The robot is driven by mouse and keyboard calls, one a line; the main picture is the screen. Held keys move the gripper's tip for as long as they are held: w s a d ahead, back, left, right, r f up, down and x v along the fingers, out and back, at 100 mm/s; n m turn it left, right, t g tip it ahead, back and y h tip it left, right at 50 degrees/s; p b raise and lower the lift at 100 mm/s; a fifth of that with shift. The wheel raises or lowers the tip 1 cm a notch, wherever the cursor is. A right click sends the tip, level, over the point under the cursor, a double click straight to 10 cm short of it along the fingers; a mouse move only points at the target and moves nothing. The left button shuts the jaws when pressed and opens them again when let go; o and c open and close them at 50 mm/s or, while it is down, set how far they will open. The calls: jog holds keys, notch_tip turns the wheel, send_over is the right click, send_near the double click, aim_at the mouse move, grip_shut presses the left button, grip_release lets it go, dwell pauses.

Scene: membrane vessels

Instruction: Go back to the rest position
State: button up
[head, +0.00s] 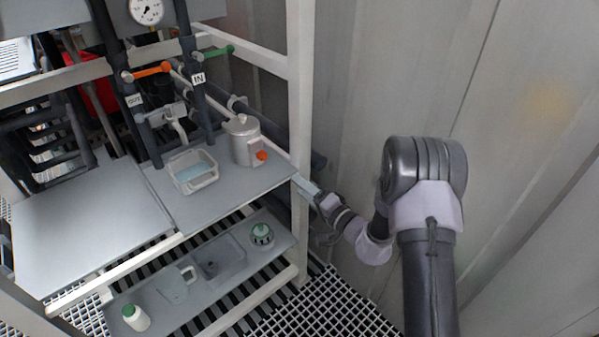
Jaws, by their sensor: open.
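My arm reaches in from the lower right in the head view, in front of the grey wall panels. My gripper (303,184) is at the arm's far end, beside the white front post of the rack, at about the height of the upper shelf. Its fingertips are partly lost against the post, and nothing is seen held in it. It is open.
The upper shelf (238,195) holds a clear tub with bluish liquid (193,171) and a metal canister (242,140). The lower shelf holds a clear jug (173,284), a white bottle (136,317) and a green-topped item (261,234). The white post (300,90) is close to my gripper.

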jog(key=s+a+r+n+g+y, duration=0.2)
jog(key=s+a+r+g, duration=0.3)
jog(key=s+r, duration=0.3)
jog(key=s+a+r+n+g+y, duration=0.1)
jog(key=s+a+r+n+g, duration=0.2)
jog(key=s+a+r+g, duration=0.35)
jog(key=s+d+r+h, duration=0.1)
jog(key=s+d+h, duration=0.3)
jog(key=s, duration=0.5)
jog(key=s+d+r+h, duration=0.1)
jog(key=s+d+h, duration=0.25)
jog(key=s, duration=0.65)
jog(key=s+d+r+m+t+h, duration=0.1)
jog(key=s+d+m+t+h, duration=0.1)
jog(key=d, duration=0.6)
jog(key=shift+s+m+t+h, duration=0.4)
jog(key=shift+t+h, duration=0.05)
jog(key=shift+h, duration=0.7)
